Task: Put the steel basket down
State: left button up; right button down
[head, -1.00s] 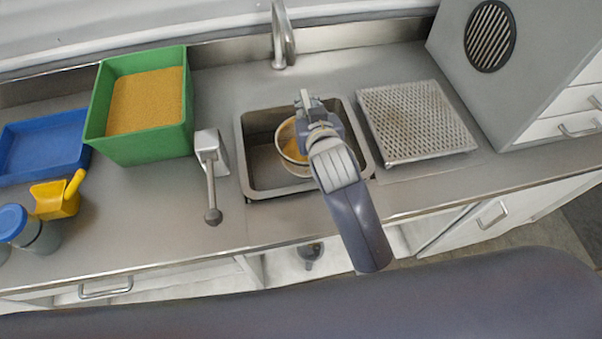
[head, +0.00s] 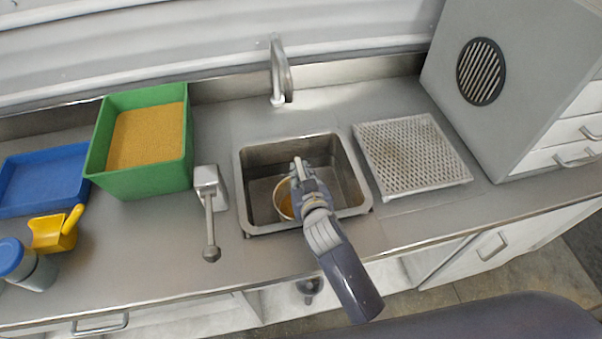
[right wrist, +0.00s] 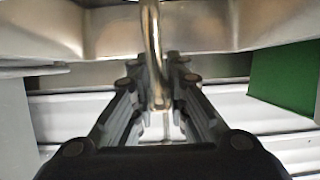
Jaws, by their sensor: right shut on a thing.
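The steel basket (head: 284,205), round with yellow-tan stuff inside, is down inside the sink (head: 354,205), left of its middle. My right gripper (head: 298,170) is above the basket and shut on it, partly covering it. Whether the basket touches the sink floor I cannot tell. In the right wrist view, the two dark fingers of my right gripper (right wrist: 165,92) point ahead, with a shiny steel rod between them; the basket's bowl does not show there.
A perforated drain plate (head: 412,155) lies right of the sink. A lever on a steel block (head: 208,200) stands left of it, beside a green bin (head: 140,180) of tan grains. The tap (head: 279,75) rises behind the sink. A yellow scoop (head: 52,235) lies farther left.

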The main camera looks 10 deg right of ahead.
jog(key=shift+r, duration=0.1)
jog(key=c, duration=2)
grip_release()
jog(key=shift+f, duration=0.25)
jog(key=o, duration=0.4)
jog(key=shift+r, duration=0.1)
jog(key=shift+s+r, duration=0.1)
jog(key=shift+r, duration=0.1)
jog(key=shift+s, duration=0.35)
jog(key=b+v, duration=0.1)
jog(key=v, duration=1)
jog(key=shift+s+r, duration=0.1)
